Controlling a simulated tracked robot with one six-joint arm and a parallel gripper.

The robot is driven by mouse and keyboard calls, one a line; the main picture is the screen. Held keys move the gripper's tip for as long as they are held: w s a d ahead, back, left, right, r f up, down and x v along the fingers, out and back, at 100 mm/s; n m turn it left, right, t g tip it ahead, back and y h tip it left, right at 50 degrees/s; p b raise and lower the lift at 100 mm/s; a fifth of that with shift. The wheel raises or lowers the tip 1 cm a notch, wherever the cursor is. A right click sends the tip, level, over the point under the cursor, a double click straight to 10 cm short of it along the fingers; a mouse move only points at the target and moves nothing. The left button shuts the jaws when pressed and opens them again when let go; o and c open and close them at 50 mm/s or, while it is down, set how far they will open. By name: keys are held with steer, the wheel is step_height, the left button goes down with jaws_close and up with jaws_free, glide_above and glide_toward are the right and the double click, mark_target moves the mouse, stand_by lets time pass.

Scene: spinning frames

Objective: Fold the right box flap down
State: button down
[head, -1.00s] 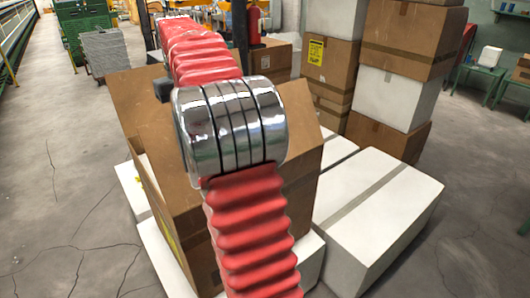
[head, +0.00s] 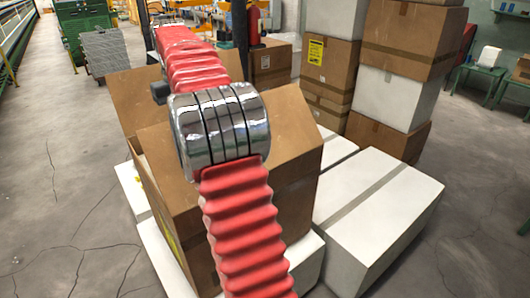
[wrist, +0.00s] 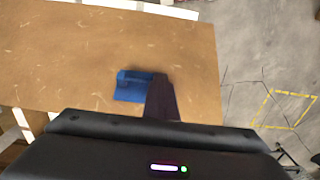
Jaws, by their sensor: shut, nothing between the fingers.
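An open brown cardboard box (head: 290,205) stands in the middle of the head view, partly behind my arm. A broad flap (head: 290,125) stands up tilted on its near right side. Another raised flap (head: 135,90) shows behind it on the left. In the wrist view my gripper (wrist: 148,88) is shut, a dark finger and a blue tip piece showing, with nothing visible held. It is over a wide brown cardboard surface (wrist: 60,70); I cannot tell whether it touches it. In the head view the gripper is hidden.
White boxes (head: 385,205) lie on the floor right of and under the open box. Stacked brown and white cartons (head: 400,60) stand behind on the right. Bare cracked floor (head: 60,190) is clear on the left.

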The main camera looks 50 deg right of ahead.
steer(key=shift+w+d+f, duration=0.2)
steer(key=shift+w+d, duration=0.45)
steer(key=shift+w, duration=0.2)
steer(key=w+d+f, duration=0.1)
steer(key=w+f, duration=0.3)
steer(key=shift+w+d+f, duration=0.2)
steer(key=shift+w+f, duration=0.15)
stand_by(0.3)
step_height(320, 180, down, 7)
steer(key=w, duration=0.3)
steer(key=shift+d, duration=0.2)
stand_by(0.9)
